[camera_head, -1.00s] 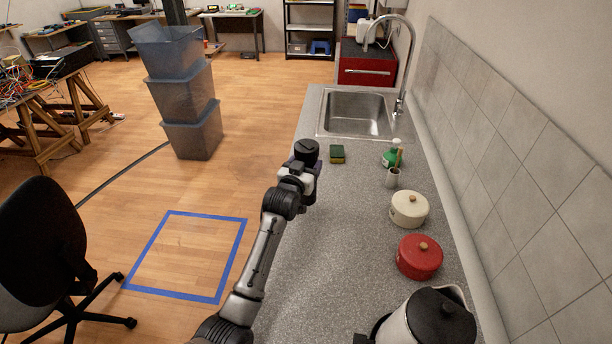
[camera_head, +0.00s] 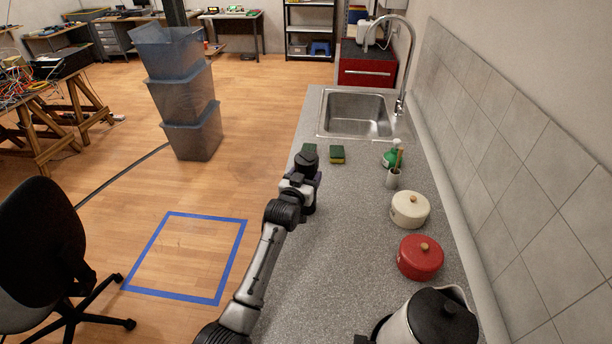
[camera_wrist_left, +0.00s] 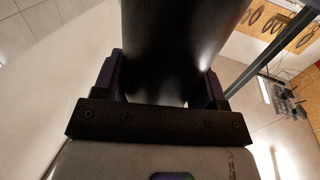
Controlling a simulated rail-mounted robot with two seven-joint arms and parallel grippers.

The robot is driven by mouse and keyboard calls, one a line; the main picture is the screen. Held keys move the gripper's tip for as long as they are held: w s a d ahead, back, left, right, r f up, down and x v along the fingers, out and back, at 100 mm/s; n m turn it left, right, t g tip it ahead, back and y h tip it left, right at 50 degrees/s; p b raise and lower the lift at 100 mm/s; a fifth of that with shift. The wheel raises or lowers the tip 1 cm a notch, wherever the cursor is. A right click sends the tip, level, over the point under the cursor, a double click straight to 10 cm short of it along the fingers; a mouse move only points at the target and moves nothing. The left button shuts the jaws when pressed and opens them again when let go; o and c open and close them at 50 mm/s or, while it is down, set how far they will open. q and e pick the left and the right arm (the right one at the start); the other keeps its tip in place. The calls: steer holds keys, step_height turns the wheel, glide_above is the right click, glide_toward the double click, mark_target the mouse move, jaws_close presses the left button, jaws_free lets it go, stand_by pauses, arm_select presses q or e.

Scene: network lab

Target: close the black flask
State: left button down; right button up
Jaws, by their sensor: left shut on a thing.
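The black flask (camera_wrist_left: 185,40) fills the top middle of the left wrist view as a dark, glossy cylinder. My left gripper (camera_wrist_left: 160,85) is shut around its body, one finger on each side. In the head view my left gripper (camera_head: 304,178) is over the left part of the counter, and the flask's dark top (camera_head: 309,157) shows just beyond it. The gripper hides most of the flask there. I cannot tell whether the flask is open or closed, or whether its base touches the counter. My right gripper is not in view.
On the grey counter (camera_head: 300,260), a sponge (camera_head: 337,154) lies near the sink (camera_head: 356,112). A green bottle (camera_head: 390,158), a small cup (camera_head: 392,180), a cream pot (camera_head: 409,210), a red pot (camera_head: 420,258) and a kettle (camera_head: 440,315) line the right. The counter's middle is clear.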

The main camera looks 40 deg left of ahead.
arm_select(q)
steer(key=shift+c, duration=0.8)
jaws_free()
steer(key=p+v, duration=0.9)
steer(key=v, duration=0.3)
steer(key=shift+r, duration=0.1)
